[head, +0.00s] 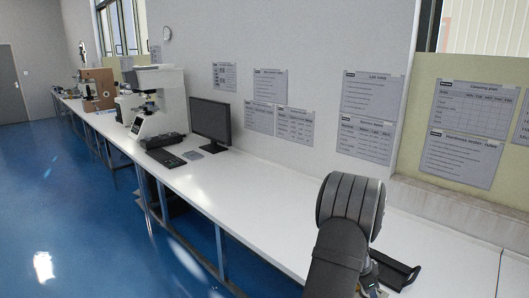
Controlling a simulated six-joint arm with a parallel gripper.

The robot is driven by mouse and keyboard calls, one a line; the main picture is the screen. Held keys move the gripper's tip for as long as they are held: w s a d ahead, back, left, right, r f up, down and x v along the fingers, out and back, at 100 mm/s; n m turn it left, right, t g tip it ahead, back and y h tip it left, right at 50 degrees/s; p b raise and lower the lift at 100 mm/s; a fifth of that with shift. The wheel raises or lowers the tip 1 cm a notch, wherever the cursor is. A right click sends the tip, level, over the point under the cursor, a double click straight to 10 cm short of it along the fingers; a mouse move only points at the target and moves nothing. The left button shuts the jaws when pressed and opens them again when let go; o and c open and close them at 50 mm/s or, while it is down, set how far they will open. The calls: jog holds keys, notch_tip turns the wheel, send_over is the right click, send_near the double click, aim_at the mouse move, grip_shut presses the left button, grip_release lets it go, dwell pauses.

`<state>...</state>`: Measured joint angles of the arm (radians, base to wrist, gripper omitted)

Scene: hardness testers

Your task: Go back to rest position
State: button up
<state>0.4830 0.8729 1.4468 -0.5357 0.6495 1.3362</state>
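My arm rises from the bottom edge at the lower right of the head view, with a thick dark grey joint in front of the white bench (262,205). Behind and right of this joint a black bracket-like part shows low over the bench; it looks like part of my gripper (396,272). My arm hides most of the rest. I cannot see both fingertips, nor whether anything is between them.
A white hardness tester (150,98), a monitor (210,121), a keyboard (165,157) and a small black box (161,140) stand left along the bench. A brown machine (98,89) is farther back. The bench between monitor and arm is bare. Wall sheets hang behind; blue floor (75,220) lies left.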

jog(key=shift+r, duration=2.05)
